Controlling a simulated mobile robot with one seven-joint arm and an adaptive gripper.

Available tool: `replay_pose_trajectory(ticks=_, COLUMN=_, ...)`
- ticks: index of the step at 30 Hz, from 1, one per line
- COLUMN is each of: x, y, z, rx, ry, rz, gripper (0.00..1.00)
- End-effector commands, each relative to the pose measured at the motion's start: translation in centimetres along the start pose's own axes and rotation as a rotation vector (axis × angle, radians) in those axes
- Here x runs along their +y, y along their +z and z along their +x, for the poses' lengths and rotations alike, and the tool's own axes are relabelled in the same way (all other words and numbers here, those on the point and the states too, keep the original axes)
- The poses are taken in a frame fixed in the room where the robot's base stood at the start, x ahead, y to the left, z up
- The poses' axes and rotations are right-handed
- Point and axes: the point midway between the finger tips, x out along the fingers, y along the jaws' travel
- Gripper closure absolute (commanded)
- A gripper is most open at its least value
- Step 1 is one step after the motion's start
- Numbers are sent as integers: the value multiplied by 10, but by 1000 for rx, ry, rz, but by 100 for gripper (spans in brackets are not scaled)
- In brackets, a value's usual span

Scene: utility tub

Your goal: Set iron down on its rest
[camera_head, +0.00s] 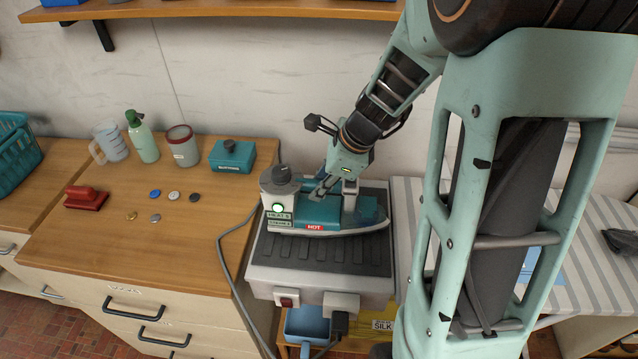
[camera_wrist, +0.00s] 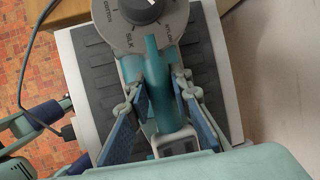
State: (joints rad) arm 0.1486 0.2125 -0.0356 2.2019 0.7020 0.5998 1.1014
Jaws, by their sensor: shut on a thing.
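The iron (camera_head: 318,215) is teal with a grey soleplate, a red HOT label and a dial at its left end. In the head view it is level over the ribbed dark pad of the grey rest (camera_head: 375,286); whether its sole touches the pad I cannot tell. My gripper (camera_head: 322,190) comes down from the upper right and is shut on the iron's handle. In the wrist view the fingers (camera_wrist: 158,100) sit on both sides of the teal handle (camera_wrist: 166,105), below the fabric dial (camera_wrist: 148,12). The iron's underside is hidden.
A grey cord (camera_head: 228,265) hangs beside the rest. A striped ironing board (camera_head: 408,215) stands right.

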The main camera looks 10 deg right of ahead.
Motion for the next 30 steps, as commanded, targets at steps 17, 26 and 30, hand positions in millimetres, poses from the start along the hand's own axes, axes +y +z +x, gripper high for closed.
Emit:
replay_pose_trajectory(ticks=17, x=-1, y=0, z=2, rx=-1, ry=-4, rz=-2, gripper=100)
replay_pose_trajectory(ticks=26, x=0, y=-2, z=7, rx=-1, ry=-4, rz=-2, gripper=100)
replay_pose_trajectory(ticks=30, x=0, y=-2, z=6, rx=-1, ry=-4, rz=-2, gripper=67)
